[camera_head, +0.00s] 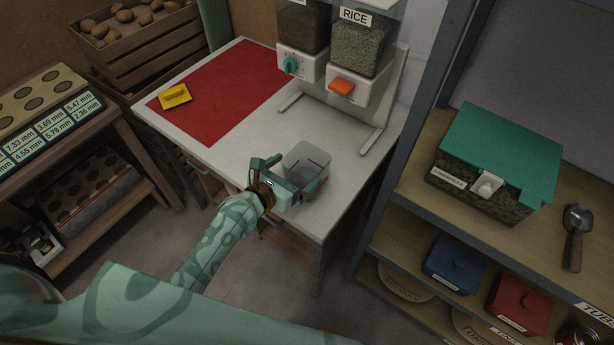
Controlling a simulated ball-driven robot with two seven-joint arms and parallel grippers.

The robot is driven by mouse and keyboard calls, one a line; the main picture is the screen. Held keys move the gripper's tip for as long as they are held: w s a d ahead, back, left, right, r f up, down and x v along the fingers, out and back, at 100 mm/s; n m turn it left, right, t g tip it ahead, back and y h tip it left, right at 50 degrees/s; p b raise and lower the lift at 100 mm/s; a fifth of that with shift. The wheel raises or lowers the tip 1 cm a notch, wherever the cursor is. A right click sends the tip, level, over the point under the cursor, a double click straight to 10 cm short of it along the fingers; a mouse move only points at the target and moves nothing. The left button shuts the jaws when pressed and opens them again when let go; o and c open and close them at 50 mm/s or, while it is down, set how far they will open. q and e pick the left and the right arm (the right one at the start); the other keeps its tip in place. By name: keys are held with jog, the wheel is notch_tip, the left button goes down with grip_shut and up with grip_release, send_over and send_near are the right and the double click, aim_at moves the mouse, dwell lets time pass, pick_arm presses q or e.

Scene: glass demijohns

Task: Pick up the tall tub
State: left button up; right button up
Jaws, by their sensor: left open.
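A clear, empty-looking tall tub (307,161) stands upright on the white table, near its front right edge. My left gripper (297,180) is at the tub's near side, with its jaws open. One finger reaches toward the tub's left side and the other lies along its near right side. I cannot tell whether either finger touches the tub. The tub's lower near part is hidden behind the gripper. My right gripper is not in view.
A dispenser labelled RICE (361,45) stands behind the tub, its stand legs on the table. A red mat (225,95) and yellow object (174,96) lie to the left. A shelf with a green-lidded container (497,165) and metal scoop (575,230) is at right.

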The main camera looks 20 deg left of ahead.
aim_at(317, 154)
pick_arm(q)
jog(key=shift+w+d+f, duration=0.15)
jog(key=shift+w, duration=0.2)
jog(key=b+x, duration=0.2)
jog(key=x, duration=0.2)
jog(key=shift+w+f, duration=0.25)
jog(key=shift+w+d, duration=0.1)
jog(key=shift+w, duration=0.3)
jog(key=shift+s+r, duration=0.1)
jog(key=shift+c, duration=0.7)
jog(key=c, duration=0.8)
